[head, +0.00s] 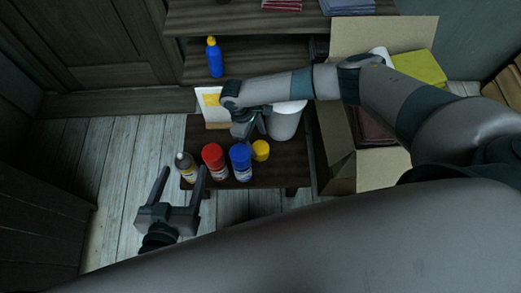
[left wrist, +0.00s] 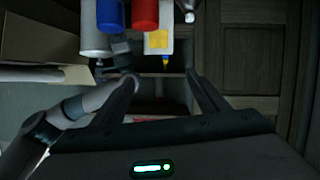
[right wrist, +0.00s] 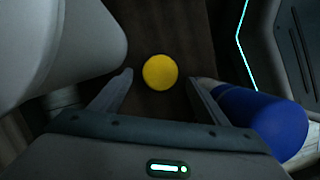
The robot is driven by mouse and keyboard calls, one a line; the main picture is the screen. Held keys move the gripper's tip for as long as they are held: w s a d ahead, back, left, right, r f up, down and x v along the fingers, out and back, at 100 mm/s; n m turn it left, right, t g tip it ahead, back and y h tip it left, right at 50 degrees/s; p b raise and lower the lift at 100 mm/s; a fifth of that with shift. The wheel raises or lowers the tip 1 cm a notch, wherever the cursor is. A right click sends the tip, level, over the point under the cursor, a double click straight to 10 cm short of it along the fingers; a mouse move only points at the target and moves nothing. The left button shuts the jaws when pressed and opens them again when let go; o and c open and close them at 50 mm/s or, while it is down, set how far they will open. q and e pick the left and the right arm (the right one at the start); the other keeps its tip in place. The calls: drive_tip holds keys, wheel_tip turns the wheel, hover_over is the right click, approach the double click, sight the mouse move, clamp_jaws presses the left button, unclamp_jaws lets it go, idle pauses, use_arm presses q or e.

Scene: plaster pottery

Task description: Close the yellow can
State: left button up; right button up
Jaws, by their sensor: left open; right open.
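The short round yellow can (head: 260,150) stands on the small dark table, to the right of the blue can. In the right wrist view its round yellow top (right wrist: 160,72) lies between and beyond the fingertips; I cannot tell whether this is a lid. My right gripper (head: 253,130) is open and empty, pointing down just behind the yellow can. My left gripper (head: 180,180) is open and empty, in front of the table's left end, near the grey bottle (head: 185,167). I do not see the yellow can in the left wrist view.
A red can (head: 213,160) and a blue can (head: 240,162) stand left of the yellow can. A large white container (head: 285,123) stands behind it, close to my right gripper. An open cardboard box (head: 338,130) is on the right. A blue bottle (head: 214,60) is behind.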

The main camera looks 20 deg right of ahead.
sight(260, 147)
use_arm(q)
drive_tip(key=shift+r, duration=0.2)
use_arm(e)
drive_tip(key=shift+f, duration=0.2)
use_arm(q)
drive_tip(key=shift+w, duration=0.1)
use_arm(e)
drive_tip(key=shift+s+d+f, duration=0.15)
drive_tip(key=shift+f, duration=0.4)
drive_tip(key=b+x, duration=0.1)
drive_tip(key=x, duration=0.2)
drive_tip(key=shift+f, duration=0.15)
drive_tip(key=shift+s+d+f+b, duration=0.1)
drive_tip(key=shift+f+b, duration=0.2)
drive_tip(key=shift+f, duration=0.05)
use_arm(q)
drive_tip(key=r+t, duration=0.1)
drive_tip(key=d+r+t, duration=0.1)
drive_tip(key=r, duration=0.1)
drive_tip(key=r+t+h, duration=0.1)
drive_tip(key=r, duration=0.1)
drive_tip(key=shift+w+d+r+t, duration=0.15)
drive_tip(key=shift+w+d+t, duration=0.05)
drive_tip(key=shift+w+t, duration=0.15)
use_arm(e)
drive_tip(key=shift+c, duration=0.4)
drive_tip(key=c, duration=1)
drive_tip(key=shift+c, duration=0.5)
